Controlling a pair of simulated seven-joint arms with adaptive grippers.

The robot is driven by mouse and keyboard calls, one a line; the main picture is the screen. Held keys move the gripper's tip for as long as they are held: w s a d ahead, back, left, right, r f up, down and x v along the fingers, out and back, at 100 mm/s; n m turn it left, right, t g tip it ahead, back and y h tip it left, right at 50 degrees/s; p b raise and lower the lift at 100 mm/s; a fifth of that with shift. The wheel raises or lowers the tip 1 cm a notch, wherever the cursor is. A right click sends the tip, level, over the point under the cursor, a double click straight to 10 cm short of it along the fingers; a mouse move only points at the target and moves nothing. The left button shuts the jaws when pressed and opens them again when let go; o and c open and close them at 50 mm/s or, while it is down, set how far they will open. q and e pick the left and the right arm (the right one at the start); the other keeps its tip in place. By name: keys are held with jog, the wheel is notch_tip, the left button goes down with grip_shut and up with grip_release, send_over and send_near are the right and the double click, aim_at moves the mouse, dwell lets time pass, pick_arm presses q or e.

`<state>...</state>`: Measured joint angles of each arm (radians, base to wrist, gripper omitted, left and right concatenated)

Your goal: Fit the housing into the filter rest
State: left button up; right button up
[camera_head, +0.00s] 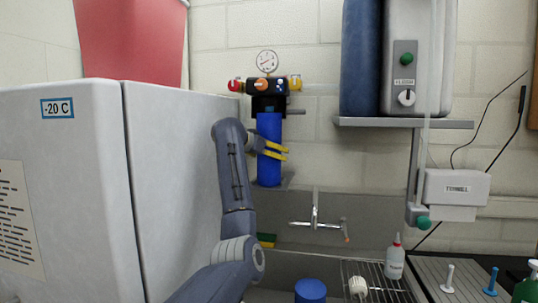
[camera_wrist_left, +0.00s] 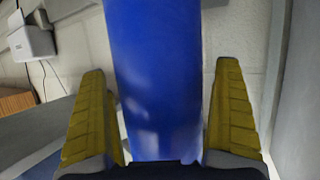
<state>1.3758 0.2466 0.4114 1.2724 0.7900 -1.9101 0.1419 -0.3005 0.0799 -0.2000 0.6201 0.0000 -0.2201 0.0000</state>
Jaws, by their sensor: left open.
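The blue cylindrical housing (camera_head: 269,172) stands upright against the back wall, directly below a black filter head (camera_head: 268,104) with a gauge. Its upper end meets the underside of the head; I cannot tell whether it is seated there. My left gripper (camera_head: 286,153) is at the housing's mid-height, its yellow fingers reaching around it. In the left wrist view the gripper (camera_wrist_left: 162,75) is open, with one finger on each side of the housing (camera_wrist_left: 158,85). I cannot tell which part is the filter rest. My right gripper is out of view.
A white freezer (camera_head: 182,190) stands close to my left arm. A sink faucet (camera_head: 315,215) is below right of the housing. A shelf (camera_head: 402,123) with containers is at right. A blue round object (camera_head: 310,291) and a bottle (camera_head: 395,260) stand low in front.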

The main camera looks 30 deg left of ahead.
pick_arm(q)
jog(key=shift+r, duration=0.1)
jog(key=v, duration=0.7)
jog(key=shift+s+r, duration=0.2)
dwell(0.4)
